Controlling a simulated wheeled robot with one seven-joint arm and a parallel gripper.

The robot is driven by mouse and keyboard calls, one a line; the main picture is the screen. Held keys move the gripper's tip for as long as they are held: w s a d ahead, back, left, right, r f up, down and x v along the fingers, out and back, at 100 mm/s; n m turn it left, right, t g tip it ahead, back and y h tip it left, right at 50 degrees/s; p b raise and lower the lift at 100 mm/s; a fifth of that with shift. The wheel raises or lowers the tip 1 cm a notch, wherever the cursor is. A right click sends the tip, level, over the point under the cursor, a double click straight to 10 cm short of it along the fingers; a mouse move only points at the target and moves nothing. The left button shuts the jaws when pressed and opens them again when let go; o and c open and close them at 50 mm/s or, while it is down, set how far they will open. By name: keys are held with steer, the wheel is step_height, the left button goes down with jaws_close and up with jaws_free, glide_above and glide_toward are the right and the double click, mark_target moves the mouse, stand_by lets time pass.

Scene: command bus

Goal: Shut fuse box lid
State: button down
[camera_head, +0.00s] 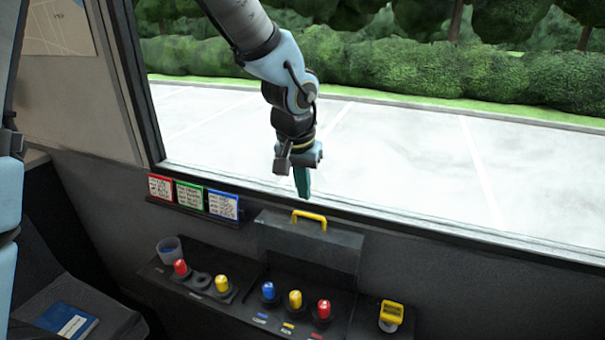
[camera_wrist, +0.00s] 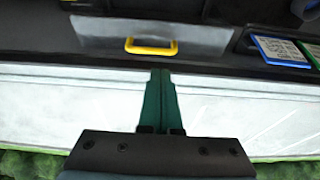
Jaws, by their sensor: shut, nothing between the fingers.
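The fuse box lid (camera_head: 308,242) is a dark grey panel with a yellow handle (camera_head: 309,218) on its upper edge. It stands raised behind the fuse box (camera_head: 283,312), which holds blue, yellow and red fuses in the open. In the wrist view the lid (camera_wrist: 195,38) and its yellow handle (camera_wrist: 151,46) show near the top. My gripper (camera_head: 306,196) points down with its green fingers shut and empty, just above the handle in the head view. In the wrist view the fingertips (camera_wrist: 160,72) end short of the handle, apart from it.
Several framed cards (camera_head: 188,193) sit on a ledge above. A yellow device (camera_head: 391,314) stands at right. The window is behind.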

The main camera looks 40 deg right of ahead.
mark_target(304, 222)
steer(key=x, duration=0.3)
steer(key=shift+f, duration=0.15)
steer(key=shift+a+f, duration=0.1)
